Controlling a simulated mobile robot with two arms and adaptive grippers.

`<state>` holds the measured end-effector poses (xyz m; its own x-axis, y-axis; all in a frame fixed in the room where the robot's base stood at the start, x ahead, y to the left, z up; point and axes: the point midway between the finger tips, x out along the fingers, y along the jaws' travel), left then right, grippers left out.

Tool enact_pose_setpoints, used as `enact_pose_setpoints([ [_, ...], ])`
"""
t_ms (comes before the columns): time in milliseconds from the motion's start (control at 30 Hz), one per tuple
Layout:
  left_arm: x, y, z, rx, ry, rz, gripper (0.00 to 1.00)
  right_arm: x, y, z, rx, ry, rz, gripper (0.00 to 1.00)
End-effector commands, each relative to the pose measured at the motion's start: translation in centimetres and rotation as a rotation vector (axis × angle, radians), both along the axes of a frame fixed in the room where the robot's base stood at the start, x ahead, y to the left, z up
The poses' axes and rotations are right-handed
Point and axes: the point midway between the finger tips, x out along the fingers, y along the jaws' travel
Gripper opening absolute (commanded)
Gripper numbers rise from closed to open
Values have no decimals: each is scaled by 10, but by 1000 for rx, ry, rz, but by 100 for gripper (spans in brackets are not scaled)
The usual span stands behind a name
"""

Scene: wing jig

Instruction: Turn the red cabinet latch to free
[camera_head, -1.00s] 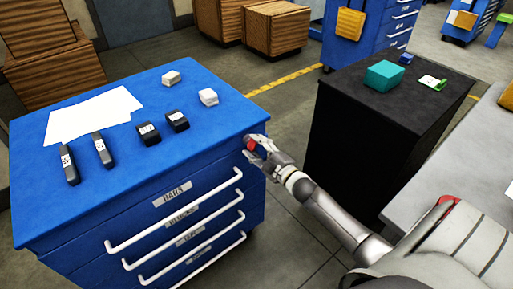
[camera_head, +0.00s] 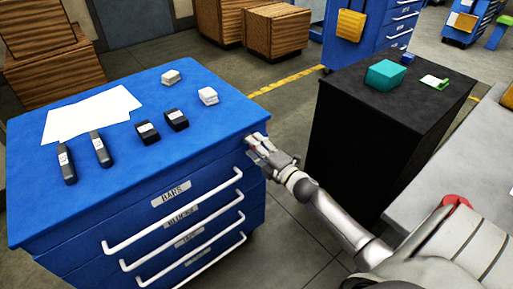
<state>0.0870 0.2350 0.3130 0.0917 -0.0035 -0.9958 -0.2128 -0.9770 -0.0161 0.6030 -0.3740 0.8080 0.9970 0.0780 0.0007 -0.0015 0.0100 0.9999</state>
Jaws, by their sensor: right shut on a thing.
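The blue drawer cabinet (camera_head: 215,125) stands at the left. The red latch is at the upper right corner of its drawer front and is almost wholly hidden behind my gripper fingers. My right gripper (camera_head: 256,146) reaches in from the lower right and is shut on the red latch, against the cabinet just below the top edge. The latch's exact angle cannot be told. My left gripper is not in view.
White sheets (camera_head: 92,113), dark bars (camera_head: 102,149), black blocks (camera_head: 147,133) and pale blocks (camera_head: 208,96) lie on the cabinet top. White drawer handles (camera_head: 175,213) stick out below. A black cabinet (camera_head: 350,150) bears a teal box (camera_head: 384,74). Open floor lies between the cabinets.

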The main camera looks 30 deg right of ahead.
Motion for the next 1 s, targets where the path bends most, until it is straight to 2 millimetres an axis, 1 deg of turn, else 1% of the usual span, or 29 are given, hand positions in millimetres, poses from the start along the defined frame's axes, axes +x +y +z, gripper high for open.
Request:
enact_pose_setpoints([
  [367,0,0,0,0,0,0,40,-1,0,-2,-8,2,1,19],
  [400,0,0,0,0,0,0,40,-1,0,-2,-8,2,1,46],
  [533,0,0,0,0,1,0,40,0,0,-1,-6,2,1,63],
  [567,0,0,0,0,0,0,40,0,0,-1,-6,2,1,64],
  [867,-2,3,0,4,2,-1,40,-1,0,-1,-5,1,0,64],
  [1000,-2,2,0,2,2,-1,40,-8,0,-1,-5,2,1,64],
])
